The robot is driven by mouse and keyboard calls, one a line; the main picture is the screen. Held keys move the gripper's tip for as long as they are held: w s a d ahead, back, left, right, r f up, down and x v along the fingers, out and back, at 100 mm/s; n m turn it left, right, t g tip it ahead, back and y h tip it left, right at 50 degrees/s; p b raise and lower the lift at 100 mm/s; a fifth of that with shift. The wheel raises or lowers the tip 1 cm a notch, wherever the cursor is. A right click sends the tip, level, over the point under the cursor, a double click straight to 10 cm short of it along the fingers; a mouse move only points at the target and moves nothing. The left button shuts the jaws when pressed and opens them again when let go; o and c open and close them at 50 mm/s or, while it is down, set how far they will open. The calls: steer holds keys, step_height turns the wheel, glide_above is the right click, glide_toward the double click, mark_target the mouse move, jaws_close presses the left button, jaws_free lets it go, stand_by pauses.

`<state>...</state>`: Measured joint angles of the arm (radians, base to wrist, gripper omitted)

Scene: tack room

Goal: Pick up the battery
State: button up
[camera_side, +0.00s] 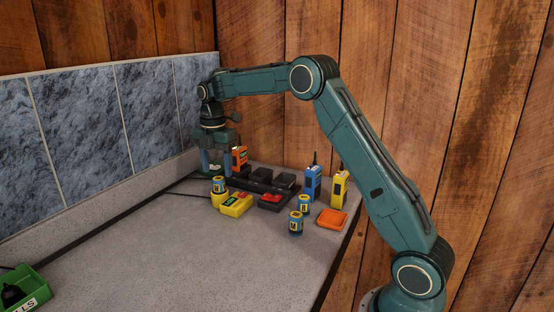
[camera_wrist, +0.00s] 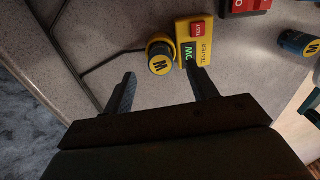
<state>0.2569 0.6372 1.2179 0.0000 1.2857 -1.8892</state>
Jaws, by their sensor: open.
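Several short yellow-and-blue cylinders that look like batteries stand on the grey counter. One battery (camera_side: 218,186) is at the left of the group, beside a yellow tester (camera_side: 236,205). Two more batteries, a rear one (camera_side: 303,205) and a front one (camera_side: 296,224), stand farther right. My gripper (camera_side: 217,172) is open and points down near the left battery. In the wrist view my gripper (camera_wrist: 160,69) has the battery between and just beyond its fingertips; nothing is held.
Close to my gripper are an orange radio (camera_side: 240,157) and a black charger (camera_side: 262,187). Blue (camera_side: 312,183) and yellow (camera_side: 339,190) radios, a black-and-red device (camera_side: 272,202) and an orange tray (camera_side: 332,219) lie right. A green bin (camera_side: 30,283) is front left. The front counter is clear.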

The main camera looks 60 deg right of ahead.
mark_target(219, 178)
steer(key=shift+f, duration=2.4)
steer(key=c, duration=1.2)
steer(key=shift+r, duration=0.2)
step_height(219, 178, up, 20)
steer(key=shift+f, duration=0.15)
